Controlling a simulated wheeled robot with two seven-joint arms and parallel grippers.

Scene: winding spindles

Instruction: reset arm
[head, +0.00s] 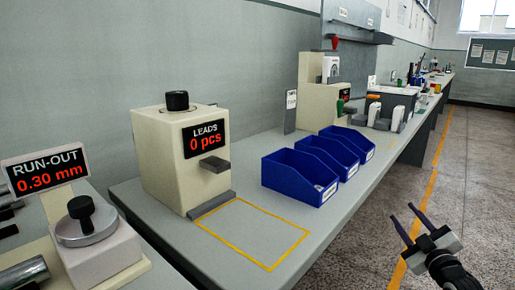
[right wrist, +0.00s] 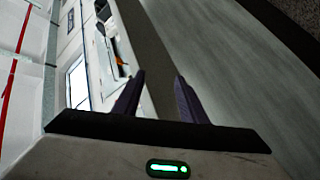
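My right gripper (head: 406,225) is at the lower right of the head view, over the floor beside the bench. Its two dark fingers are spread apart with nothing between them. The right wrist view also shows both fingers of the right gripper (right wrist: 158,92) apart and empty, with wall and window behind them. My left gripper is not in the head view.
A grey bench (head: 350,207) runs away to the back right. On it stand a cream LEADS machine (head: 165,165) reading 0 pcs, several blue bins (head: 300,176) and a yellow outlined area (head: 252,232). A RUN-OUT display (head: 45,170) reads 0.30 mm at left. The floor (head: 470,170) at right is clear.

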